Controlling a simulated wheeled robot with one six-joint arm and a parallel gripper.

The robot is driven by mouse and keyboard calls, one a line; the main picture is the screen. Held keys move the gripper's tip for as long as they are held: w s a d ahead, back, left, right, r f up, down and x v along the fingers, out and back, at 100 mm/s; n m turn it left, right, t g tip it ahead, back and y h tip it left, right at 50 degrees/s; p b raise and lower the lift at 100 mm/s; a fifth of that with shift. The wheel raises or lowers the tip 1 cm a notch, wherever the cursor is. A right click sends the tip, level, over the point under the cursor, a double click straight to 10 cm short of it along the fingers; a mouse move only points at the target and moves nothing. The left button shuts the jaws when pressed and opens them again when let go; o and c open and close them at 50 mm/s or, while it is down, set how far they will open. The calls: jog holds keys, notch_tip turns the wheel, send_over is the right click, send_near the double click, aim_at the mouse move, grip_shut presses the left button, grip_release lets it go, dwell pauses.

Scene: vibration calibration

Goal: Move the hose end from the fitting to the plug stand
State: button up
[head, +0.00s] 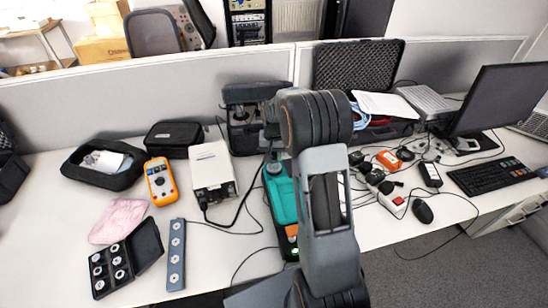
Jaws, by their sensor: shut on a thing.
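A thin black hose (243,208) runs from the lower front of a white box (212,168), curves right and rises towards my wrist. My gripper (269,146) shows only as a small dark part at the left of my arm's raised end, above the teal instrument. It is shut, with the upper end of the hose at it. The fingertips and the exact grip are too small and dark to make out. I cannot clearly identify the fitting. A grey strip with several round pale pieces (176,246) lies at the front left; I cannot tell whether it is the plug stand.
A teal instrument (279,196) lies beside my arm. An orange multimeter (160,182), a black pouch (173,139) and an open black case (147,244) stand left. A power strip (391,201), mouse (422,211) and keyboard (487,176) lie right. A grey partition (150,95) closes the back.

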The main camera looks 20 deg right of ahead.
jog(key=shift+n, duration=0.4)
jog(key=n, duration=0.4)
jog(key=shift+n, duration=2)
jog(key=shift+n, duration=1)
grip_shut()
